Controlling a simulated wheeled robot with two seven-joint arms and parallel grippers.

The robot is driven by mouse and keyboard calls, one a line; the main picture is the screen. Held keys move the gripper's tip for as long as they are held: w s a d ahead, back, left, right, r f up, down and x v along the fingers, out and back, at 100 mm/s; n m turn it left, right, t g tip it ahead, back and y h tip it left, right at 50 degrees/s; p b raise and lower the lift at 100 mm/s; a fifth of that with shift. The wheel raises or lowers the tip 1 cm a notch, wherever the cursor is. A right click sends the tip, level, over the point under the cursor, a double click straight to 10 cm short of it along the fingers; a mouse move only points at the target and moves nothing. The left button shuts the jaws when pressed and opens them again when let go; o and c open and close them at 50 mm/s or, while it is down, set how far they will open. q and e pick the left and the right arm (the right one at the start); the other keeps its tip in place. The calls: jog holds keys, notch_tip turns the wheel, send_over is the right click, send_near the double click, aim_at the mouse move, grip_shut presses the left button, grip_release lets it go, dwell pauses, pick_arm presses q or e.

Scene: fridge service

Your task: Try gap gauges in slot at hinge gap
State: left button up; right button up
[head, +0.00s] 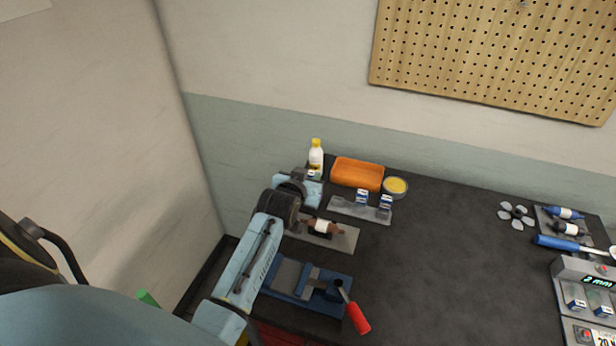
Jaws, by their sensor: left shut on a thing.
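My left gripper (312,182) is at the left end of a grey rack, in front of a white bottle. It is shut on a small white-and-blue block, which looks like a gap gauge (312,174); the fingers hide most of it. Two similar gauges (362,196) and (386,203) stand on the grey rack (343,207), right of the gripper. I cannot make out a hinge gap slot in this view. My right gripper is not in view.
A blue vise (318,295) and a red-handled tool (358,318) are in front. A "2 mm" display unit (570,268) is at right. The dark bench's middle is clear.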

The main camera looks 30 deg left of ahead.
pick_arm(q)
jog(key=shift+f+b, duration=0.65)
jog(key=shift+f, duration=0.5)
dwell(0.8)
jog(key=shift+r, duration=0.15)
dwell(0.8)
jog(key=shift+r+p, duration=2.9)
jog(key=shift+p, duration=0.6)
